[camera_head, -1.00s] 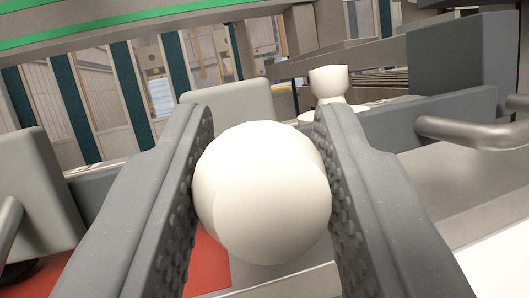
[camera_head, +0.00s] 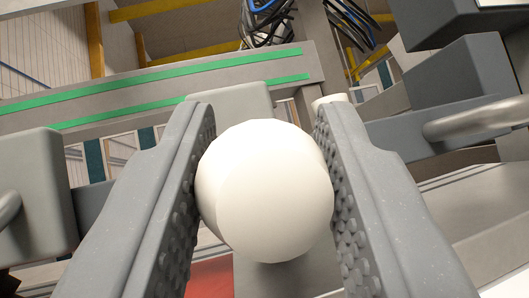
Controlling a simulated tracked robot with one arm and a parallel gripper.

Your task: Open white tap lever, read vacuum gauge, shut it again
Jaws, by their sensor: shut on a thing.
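A white ball-shaped knob (camera_head: 265,190), which looks like the end of the white tap lever, fills the middle of the view. My gripper (camera_head: 265,185) is shut on it, with one textured finger pad on each side. The rest of the lever is hidden behind the knob. A small part of another white piece (camera_head: 331,99) shows just behind the right finger. No vacuum gauge face can be made out in this view.
A grey beam with green stripes (camera_head: 160,92) crosses behind. Grey blocks stand at left (camera_head: 30,195) and upper right (camera_head: 460,80). A metal bar handle (camera_head: 475,120) is at right. Blue and black cables (camera_head: 268,22) hang at the top. A red surface (camera_head: 212,278) lies below.

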